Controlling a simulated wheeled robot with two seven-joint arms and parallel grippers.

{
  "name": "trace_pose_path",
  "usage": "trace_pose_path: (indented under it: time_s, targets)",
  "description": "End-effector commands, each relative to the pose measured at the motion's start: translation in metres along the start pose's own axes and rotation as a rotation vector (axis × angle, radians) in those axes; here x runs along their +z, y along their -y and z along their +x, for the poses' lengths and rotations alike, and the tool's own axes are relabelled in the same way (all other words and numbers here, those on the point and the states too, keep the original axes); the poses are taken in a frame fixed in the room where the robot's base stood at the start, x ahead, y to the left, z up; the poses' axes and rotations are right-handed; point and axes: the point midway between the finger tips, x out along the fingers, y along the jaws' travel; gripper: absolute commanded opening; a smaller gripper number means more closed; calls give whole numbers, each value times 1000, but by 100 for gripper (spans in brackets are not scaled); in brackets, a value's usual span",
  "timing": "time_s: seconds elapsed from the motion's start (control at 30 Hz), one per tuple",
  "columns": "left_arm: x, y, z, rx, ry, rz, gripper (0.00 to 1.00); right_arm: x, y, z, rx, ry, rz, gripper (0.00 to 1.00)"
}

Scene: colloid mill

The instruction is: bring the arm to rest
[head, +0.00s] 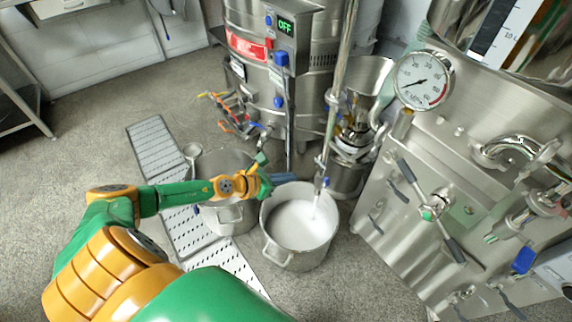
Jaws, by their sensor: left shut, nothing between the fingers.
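My left arm reaches in from the lower left. My left gripper (290,177) is shut and empty, just above the far rim of a steel pot (281,256). I cannot tell whether it touches the rim. The pot stands on the floor and holds white liquid (302,224). My right gripper is not in view.
A second steel pot (229,219) stands behind my left forearm, on or beside a slotted floor drain (155,143). A steel unit with a gauge (424,81) fills the right.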

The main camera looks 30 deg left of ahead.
Motion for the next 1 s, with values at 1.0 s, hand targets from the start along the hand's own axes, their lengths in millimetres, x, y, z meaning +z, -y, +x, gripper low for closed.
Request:
trace_pose_path:
  time_s: [1.0]
  targets:
    - [-258, 69, -77, 873, 25, -2319, 0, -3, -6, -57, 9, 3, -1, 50]
